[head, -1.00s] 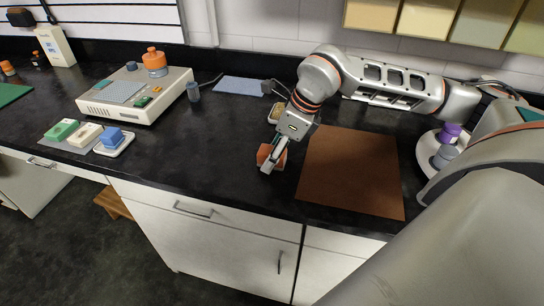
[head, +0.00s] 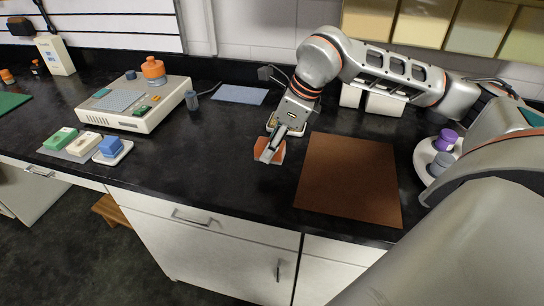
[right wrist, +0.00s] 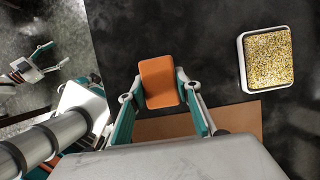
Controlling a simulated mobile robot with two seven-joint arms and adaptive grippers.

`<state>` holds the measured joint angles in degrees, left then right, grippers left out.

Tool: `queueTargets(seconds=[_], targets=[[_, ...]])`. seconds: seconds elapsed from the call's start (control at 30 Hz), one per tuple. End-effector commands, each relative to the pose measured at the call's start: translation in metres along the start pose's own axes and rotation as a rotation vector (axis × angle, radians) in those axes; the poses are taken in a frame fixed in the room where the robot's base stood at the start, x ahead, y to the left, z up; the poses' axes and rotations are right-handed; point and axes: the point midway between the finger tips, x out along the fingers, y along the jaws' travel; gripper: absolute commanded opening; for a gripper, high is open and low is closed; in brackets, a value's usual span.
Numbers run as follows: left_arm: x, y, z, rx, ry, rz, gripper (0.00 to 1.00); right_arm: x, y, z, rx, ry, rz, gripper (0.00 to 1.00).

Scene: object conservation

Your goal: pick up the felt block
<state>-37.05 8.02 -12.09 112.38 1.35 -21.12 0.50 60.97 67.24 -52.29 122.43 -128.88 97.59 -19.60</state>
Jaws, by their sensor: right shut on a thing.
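An orange block (head: 267,149), which I take to be the felt block, is between the fingers of my right gripper (head: 268,155) above the black counter, left of the brown mat. In the right wrist view the block (right wrist: 160,82) sits between the two fingers of the right gripper (right wrist: 163,100), which is shut on it. It looks held a little above the counter, though the gap beneath is hard to see. My left gripper (right wrist: 58,54) shows small at the left of the right wrist view, fingers apart and empty; it is outside the head view.
A brown mat (head: 350,180) lies right of the block. A white dish of speckled yellow material (right wrist: 268,60) is close by. Green, cream and blue blocks, a beige device (head: 135,103) and a blue-grey cloth (head: 240,94) are left. A round white tray (head: 424,158) stands right.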

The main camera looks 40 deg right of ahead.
Motion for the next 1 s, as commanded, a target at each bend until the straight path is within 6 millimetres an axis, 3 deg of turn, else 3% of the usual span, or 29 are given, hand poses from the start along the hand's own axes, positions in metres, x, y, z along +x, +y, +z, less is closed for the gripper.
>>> queueTargets(seconds=[0.2,0.5,0.73,1.0], targets=[[-0.004,-0.001,-0.006,-0.001,0.002,0.0,0.65,-0.061,0.0,0.027,-0.003,-0.007,-0.004,0.11],[-0.009,-0.003,-0.019,0.0,0.013,-0.002,0.65,-0.12,0.0,0.05,-0.001,-0.004,-0.002,0.11],[-0.01,-0.003,-0.024,0.001,0.019,-0.003,0.65,-0.136,0.0,0.057,0.0,0.0,0.0,0.11],[-0.01,-0.003,-0.023,0.001,0.018,-0.002,0.65,-0.13,0.003,0.057,-0.059,0.002,0.026,0.11]])
